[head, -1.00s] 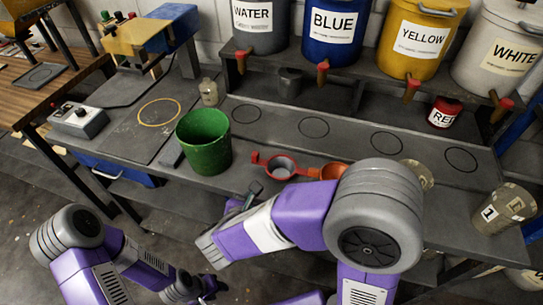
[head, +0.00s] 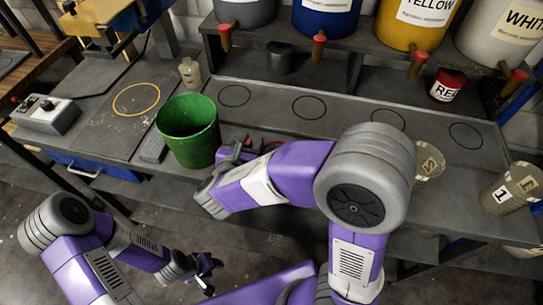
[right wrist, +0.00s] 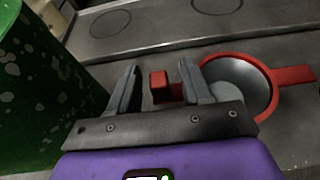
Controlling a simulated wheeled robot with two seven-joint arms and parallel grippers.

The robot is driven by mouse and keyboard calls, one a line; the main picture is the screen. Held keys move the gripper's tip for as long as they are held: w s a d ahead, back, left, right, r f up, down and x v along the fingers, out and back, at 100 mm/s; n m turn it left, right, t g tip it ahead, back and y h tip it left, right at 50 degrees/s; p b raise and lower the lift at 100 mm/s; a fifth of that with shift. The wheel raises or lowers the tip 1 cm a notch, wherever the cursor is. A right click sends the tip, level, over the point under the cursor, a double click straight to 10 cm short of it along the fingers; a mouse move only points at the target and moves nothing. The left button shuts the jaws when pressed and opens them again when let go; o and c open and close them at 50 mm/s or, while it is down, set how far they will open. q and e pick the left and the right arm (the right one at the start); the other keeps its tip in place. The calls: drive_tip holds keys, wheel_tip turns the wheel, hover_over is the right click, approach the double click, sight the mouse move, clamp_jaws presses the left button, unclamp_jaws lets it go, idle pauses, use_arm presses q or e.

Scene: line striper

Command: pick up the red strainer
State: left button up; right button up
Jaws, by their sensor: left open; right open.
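The red strainer (right wrist: 238,72) lies on the grey bench in the right wrist view. It has a red rim around a grey bowl, a red arm to the right and a red end tab to the left. My right gripper (right wrist: 160,80) is open; the red tab shows between its fingers, and I cannot tell whether they touch it. The right finger overlaps the bowl's near left rim. In the head view my right gripper (head: 236,152) is at the strainer, which my arm mostly hides. My left gripper (head: 212,272) is open and empty, low in front of the bench.
A green bucket (head: 188,132) stands just left of my right gripper; its side (right wrist: 50,95) is close in the wrist view. A red can (head: 446,86) and paint drums are behind. Circles mark clear bench spots.

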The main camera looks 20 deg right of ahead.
clamp_jaws()
drive_tip(key=shift+r, duration=0.15)
